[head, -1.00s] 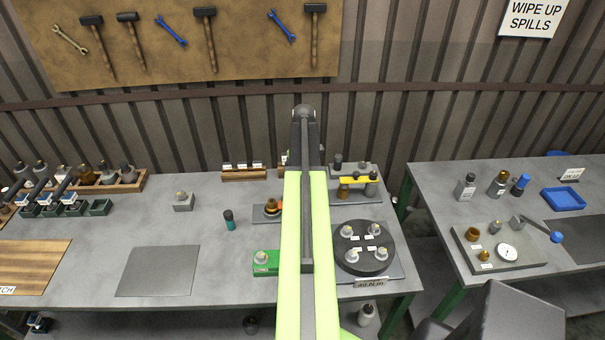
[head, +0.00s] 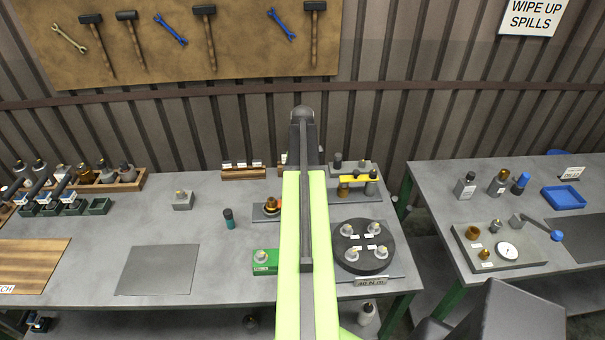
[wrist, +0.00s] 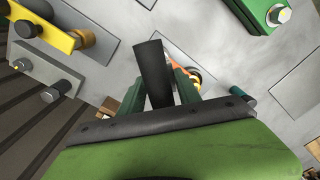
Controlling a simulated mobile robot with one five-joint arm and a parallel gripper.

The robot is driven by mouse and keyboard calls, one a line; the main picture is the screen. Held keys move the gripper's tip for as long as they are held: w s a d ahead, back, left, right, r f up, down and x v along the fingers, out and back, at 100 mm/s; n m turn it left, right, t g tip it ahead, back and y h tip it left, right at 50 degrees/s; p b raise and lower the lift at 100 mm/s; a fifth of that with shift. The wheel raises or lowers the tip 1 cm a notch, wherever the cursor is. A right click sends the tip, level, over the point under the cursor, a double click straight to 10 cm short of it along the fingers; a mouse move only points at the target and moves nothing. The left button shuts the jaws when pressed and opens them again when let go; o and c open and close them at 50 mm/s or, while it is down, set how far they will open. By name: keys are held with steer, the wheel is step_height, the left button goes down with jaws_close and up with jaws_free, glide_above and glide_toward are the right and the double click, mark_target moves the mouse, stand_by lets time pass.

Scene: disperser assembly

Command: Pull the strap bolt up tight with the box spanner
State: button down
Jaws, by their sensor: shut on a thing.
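My gripper (wrist: 172,92) shows in the wrist view, its green fingers closed on a dark grey bar-like tool (wrist: 152,70), which I take for the box spanner. The tool stands up across the view and hides part of what lies behind it. Beyond it, an orange part (wrist: 182,64), perhaps the strap, is partly hidden by the tool and fingers. In the head view the orange part (head: 273,204) sits on a small grey plate left of my arm. My arm hides the gripper there. I cannot make out the strap bolt or whether the tool touches it.
A green block with a bolt (head: 265,261) is nearer me. A yellow bar on posts (head: 356,179) and a dark round plate (head: 362,262) with several bolts stand right of my arm. A teal bottle (head: 229,219) stands left. A grey mat (head: 158,270) is bare.

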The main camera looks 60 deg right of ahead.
steer(key=shift+f+b, duration=1.3)
steer(key=shift+f, duration=0.1)
steer(key=m, duration=0.6)
steer(key=shift+a+m, duration=0.1)
steer(key=shift+m, duration=0.3)
steer(key=m, duration=0.7)
steer(key=shift+w+a, duration=0.1)
steer(key=shift+w, duration=0.05)
steer(key=shift+r, duration=0.1)
